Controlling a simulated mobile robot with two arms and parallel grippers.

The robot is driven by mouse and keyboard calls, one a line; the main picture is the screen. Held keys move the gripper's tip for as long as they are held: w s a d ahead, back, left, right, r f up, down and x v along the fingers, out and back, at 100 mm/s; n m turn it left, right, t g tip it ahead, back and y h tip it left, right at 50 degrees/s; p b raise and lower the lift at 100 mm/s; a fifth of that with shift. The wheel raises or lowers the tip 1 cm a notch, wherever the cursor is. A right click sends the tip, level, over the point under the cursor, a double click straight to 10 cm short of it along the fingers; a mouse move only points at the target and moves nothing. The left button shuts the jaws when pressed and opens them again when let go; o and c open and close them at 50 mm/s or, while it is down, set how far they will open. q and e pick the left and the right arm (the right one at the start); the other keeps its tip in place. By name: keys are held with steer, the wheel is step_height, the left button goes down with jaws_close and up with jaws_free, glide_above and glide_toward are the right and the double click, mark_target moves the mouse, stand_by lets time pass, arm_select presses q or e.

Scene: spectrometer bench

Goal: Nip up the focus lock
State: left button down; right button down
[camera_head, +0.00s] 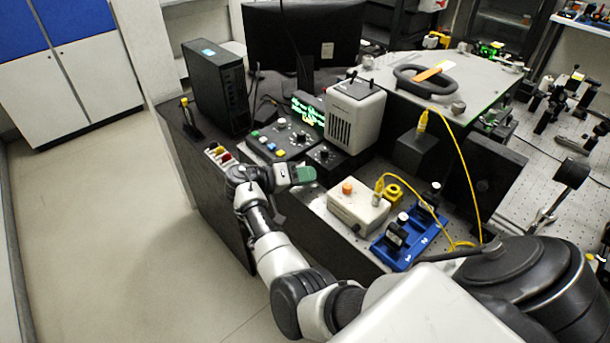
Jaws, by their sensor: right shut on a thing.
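My right gripper (290,177) is at the front left of the bench, above the bench edge and short of the control panel. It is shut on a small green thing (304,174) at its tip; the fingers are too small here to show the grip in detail. I cannot pick out the focus lock for certain in this view. A black panel (283,140) with knobs and coloured buttons lies just behind the gripper. My left gripper is not in view.
A cream box (358,207) with an orange knob and a blue rack (408,238) with black pieces stand right of the gripper. A yellow cable (463,155) loops beyond them. A black computer tower (218,88) and a grey vented unit (355,115) stand behind. The floor at left is clear.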

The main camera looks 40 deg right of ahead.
steer(key=shift+s+f+m+t+y+b, duration=0.15)
steer(key=shift+m+t+y+b, duration=0.45)
steer(key=shift+m+b, duration=1.3)
steer(key=t+b, duration=0.1)
steer(key=b, duration=0.2)
steer(key=shift+m, duration=0.3)
steer(key=shift+r+m+t+b, duration=0.25)
steer(key=shift+m+t+b, duration=0.05)
steer(key=shift+b, duration=0.25)
steer(key=shift+d, duration=0.1)
steer(key=c, duration=1.4)
jaws_free()
steer(key=shift+o, duration=0.2)
